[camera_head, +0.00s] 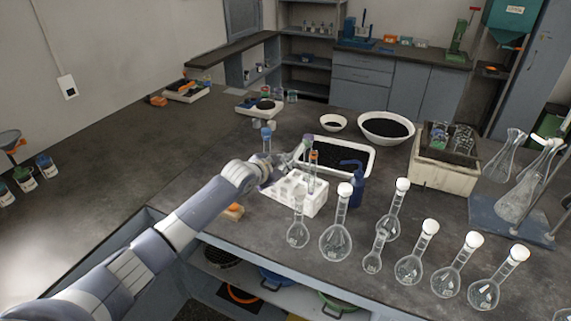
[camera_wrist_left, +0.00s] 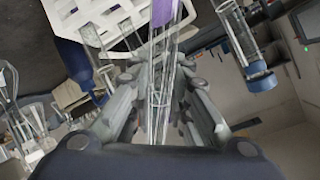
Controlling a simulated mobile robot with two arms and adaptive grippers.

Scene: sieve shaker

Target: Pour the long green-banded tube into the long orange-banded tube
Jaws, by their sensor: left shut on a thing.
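My left gripper (camera_head: 287,160) is at the white tube rack (camera_head: 318,208), above its back left part. It is shut on a clear long tube, seen between the fingers (camera_wrist_left: 160,95) in the left wrist view. A purple band (camera_wrist_left: 163,12) shows in line with this tube; I cannot make out a green band on it. The long orange-banded tube (camera_head: 313,166) stands upright in the rack, just right of the gripper. A blue-banded tube (camera_head: 266,140) stands behind the gripper; it also shows in the left wrist view (camera_wrist_left: 262,82). My right gripper is not in view.
A blue wash bottle (camera_head: 353,186) stands right of the rack. Behind is a white tray (camera_head: 371,158) of dark grains. Several round flasks, one a stoppered flask (camera_head: 337,238), line the front right. A bowl (camera_head: 386,124) is farther back. The left side bench is largely clear.

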